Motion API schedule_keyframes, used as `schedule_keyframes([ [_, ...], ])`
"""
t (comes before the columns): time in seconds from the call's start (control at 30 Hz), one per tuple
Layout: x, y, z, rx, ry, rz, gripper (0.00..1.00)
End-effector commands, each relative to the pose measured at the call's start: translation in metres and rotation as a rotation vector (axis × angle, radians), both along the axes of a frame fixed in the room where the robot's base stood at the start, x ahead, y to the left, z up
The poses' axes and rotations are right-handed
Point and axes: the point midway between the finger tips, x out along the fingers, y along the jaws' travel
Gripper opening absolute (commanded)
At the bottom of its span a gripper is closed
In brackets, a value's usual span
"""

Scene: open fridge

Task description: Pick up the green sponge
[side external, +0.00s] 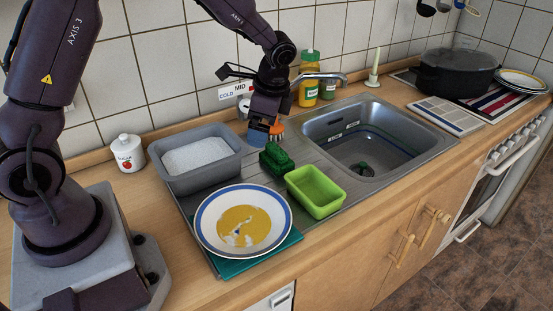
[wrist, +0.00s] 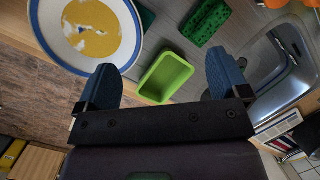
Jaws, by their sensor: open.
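The dark green sponge (side external: 277,158) lies on the metal drainboard, just behind the light green tub (side external: 315,191). In the wrist view the sponge (wrist: 207,22) is at the top, right of centre, beyond the fingertips. My gripper (side external: 261,132) is above the back of the drainboard, close to the sponge in the side view; its exact height is hard to tell. In the wrist view my gripper (wrist: 165,80) has its two blue fingers wide apart, with the light green tub (wrist: 165,78) showing between them. Nothing is held.
A plate with a yellow stain (side external: 243,221) stands in front and a grey basin of white grains (side external: 197,160) to the left. The sink (side external: 390,165) is right. An orange brush-like thing (side external: 277,130) and bottles (side external: 309,80) are behind. A sugar jar (side external: 129,153) stands far left.

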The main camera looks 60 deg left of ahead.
Motion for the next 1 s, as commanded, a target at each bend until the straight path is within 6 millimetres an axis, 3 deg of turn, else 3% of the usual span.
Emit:
schedule_keyframes([
  [0.03,0.011,0.005,-0.018,0.009,0.038,-0.079,0.94],
  [0.2,0.048,0.021,-0.058,0.050,0.130,-0.406,0.94],
  [0.37,0.078,0.031,-0.048,0.104,0.146,-0.655,0.94],
  [0.57,0.079,0.034,-0.050,0.108,0.187,-0.780,0.94],
  [1.0,0.079,0.060,-0.114,0.107,0.188,-0.784,0.94],
])
